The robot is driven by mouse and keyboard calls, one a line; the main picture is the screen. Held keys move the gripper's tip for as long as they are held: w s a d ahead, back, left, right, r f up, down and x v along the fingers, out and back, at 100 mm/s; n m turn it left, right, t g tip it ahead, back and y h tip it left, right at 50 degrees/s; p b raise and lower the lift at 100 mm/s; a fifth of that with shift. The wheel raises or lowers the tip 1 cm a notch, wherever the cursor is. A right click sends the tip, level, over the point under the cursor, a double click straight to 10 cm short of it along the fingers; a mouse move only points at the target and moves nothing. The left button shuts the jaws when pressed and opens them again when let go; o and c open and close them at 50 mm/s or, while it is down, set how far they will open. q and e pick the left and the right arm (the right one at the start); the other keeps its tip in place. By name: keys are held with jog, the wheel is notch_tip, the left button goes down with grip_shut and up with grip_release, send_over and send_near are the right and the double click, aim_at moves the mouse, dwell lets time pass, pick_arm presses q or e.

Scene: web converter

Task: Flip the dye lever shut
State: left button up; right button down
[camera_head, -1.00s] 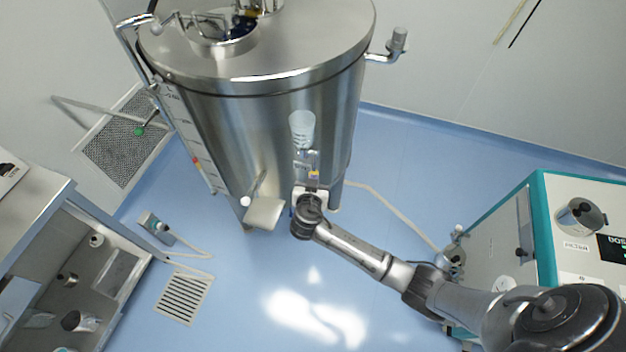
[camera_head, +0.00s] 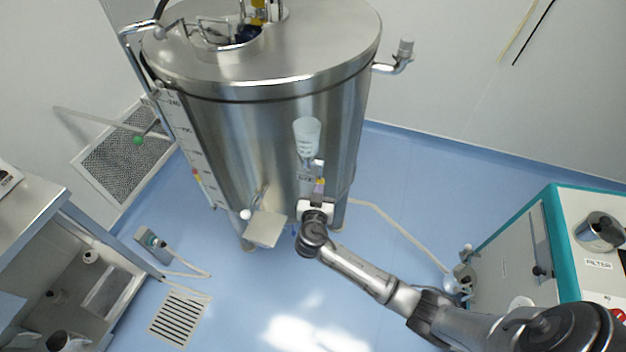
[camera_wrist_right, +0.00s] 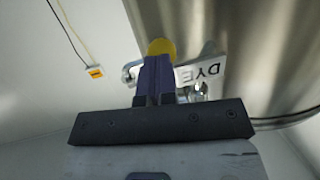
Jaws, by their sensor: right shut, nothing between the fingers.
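The steel tank (camera_head: 260,130) has a clear dye funnel (camera_head: 307,137) on its front, with a DYE label plate (camera_head: 305,177) below it. In the right wrist view the DYE plate (camera_wrist_right: 207,72) appears upside down against the tank. My right gripper (camera_head: 318,190) is up close to the tank front under the funnel. Its fingers (camera_wrist_right: 158,70) are shut and empty. A round yellow part (camera_wrist_right: 162,47), which looks like the lever's end, shows right at the fingertips; I cannot tell if they touch. The rest of the lever is hidden behind the fingers. My left gripper is not in view.
A grey plate (camera_head: 266,229) juts out low on the tank, left of my right gripper. A teal-edged machine (camera_head: 540,250) stands at right and a steel cabinet (camera_head: 60,270) at left. A hose (camera_head: 400,232) lies on the blue floor, which is mostly clear.

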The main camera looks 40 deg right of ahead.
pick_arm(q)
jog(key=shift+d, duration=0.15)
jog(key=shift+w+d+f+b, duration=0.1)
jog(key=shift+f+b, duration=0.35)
pick_arm(e)
jog(key=v, duration=1.4)
jog(key=shift+r, duration=0.4)
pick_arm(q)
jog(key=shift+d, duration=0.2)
pick_arm(e)
jog(key=shift+d, duration=0.1)
jog(key=shift+n, duration=0.3)
